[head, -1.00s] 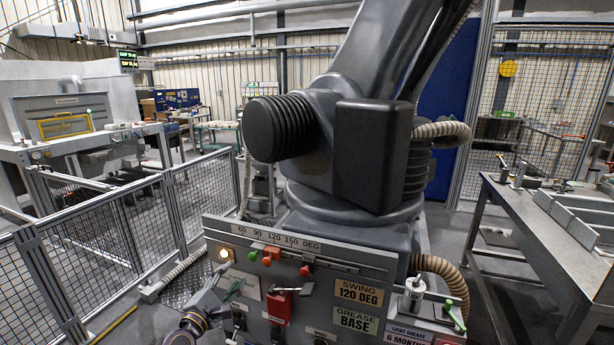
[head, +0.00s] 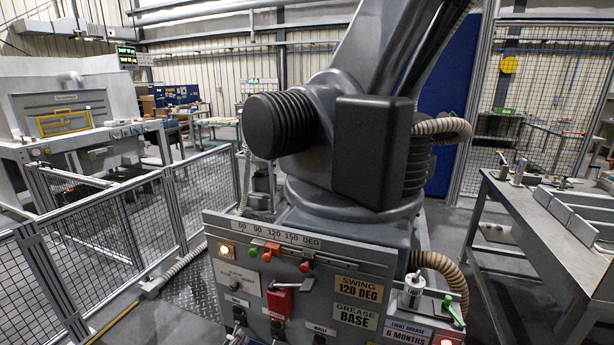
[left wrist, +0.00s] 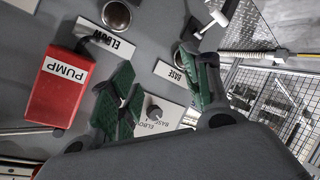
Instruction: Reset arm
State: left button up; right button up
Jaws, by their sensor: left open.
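A large dark grey industrial arm (head: 372,150) stands behind a grey control panel (head: 330,262). The panel carries a degree scale (head: 277,238), a lit amber button (head: 226,250), green, orange and red controls, and a red box (head: 280,301). A white selector plate (head: 238,277) sits left of the box. In the left wrist view the red box (left wrist: 57,90) reads PUMP, and the selector plate (left wrist: 166,115) reads BASE and ELBOW with a dark knob. My left gripper (left wrist: 165,90), with green pads, is open in front of that plate; contact cannot be told. My right gripper is not in view.
Mesh fencing (head: 120,232) runs along the left. A metal workbench (head: 535,235) with grey trays stands at the right. Signs there read SWING 120 DEG and GREASE BASE.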

pick_arm(q)
jog(key=s+a+f+m+g+y, duration=0.1)
jog(key=s+f+m+g, duration=0.25)
jog(key=s+f, duration=0.9)
jog(key=s+a+f+m+g, duration=0.1)
jog(key=s+f+m+g, duration=0.25)
jog(key=s+f, duration=0.9)
jog(key=s+a+f+m+g, duration=0.1)
jog(key=s+f, duration=0.3)
jog(key=s, duration=0.5)
jog(key=s+a+f+m+g+y, duration=0.1)
jog(key=s+a+f+g, duration=0.1)
jog(key=s+f, duration=0.3)
jog(key=s+a+f+m+g, duration=0.1)
jog(key=s+a+f, duration=0.3)
jog(key=s, duration=0.9)
jog(key=shift+s+f, duration=0.2)
jog(key=shift+f, duration=0.55)
jog(key=shift+d, duration=0.1)
